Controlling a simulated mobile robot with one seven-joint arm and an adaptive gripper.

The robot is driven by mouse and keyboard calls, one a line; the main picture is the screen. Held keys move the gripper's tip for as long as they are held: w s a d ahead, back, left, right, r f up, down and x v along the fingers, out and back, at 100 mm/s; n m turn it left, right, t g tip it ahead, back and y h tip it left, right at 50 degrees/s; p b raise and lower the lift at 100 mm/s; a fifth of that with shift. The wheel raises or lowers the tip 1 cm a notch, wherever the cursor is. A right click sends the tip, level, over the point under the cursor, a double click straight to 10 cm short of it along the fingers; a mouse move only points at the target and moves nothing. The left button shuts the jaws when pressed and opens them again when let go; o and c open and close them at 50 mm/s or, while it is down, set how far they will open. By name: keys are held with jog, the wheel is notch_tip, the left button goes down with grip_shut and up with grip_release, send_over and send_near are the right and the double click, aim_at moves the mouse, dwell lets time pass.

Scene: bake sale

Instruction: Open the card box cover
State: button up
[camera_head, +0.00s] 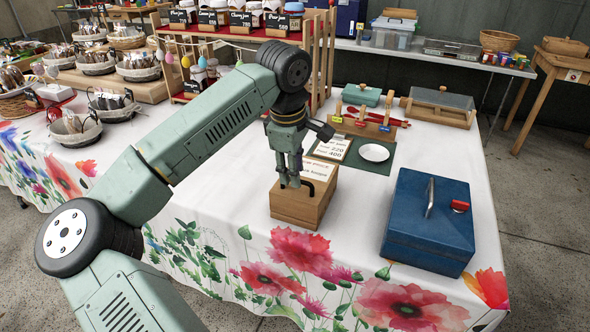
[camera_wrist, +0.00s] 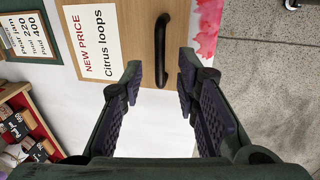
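The wooden card box (camera_head: 300,204) stands on the flowered tablecloth near the front edge, its top closed. A black bar handle (camera_wrist: 161,48) is on the cover beside the card. My gripper (camera_head: 291,182) is just above the box and hides part of its top. In the wrist view my gripper (camera_wrist: 159,72) is open, with the handle's near end showing between its two fingertips. I cannot tell whether they touch it.
A blue metal box (camera_head: 430,222) stands to the right. A white plate (camera_head: 374,152) on a green mat and a wooden rack (camera_head: 362,124) with red tools are behind. Baskets (camera_head: 139,67) and shelves of jars (camera_head: 240,18) fill the back left. Bare cloth lies between the two boxes.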

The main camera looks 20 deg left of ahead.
jog(key=shift+w+f, duration=0.1)
jog(key=shift+f, duration=0.6)
jog(key=shift+c, duration=0.5)
grip_shut()
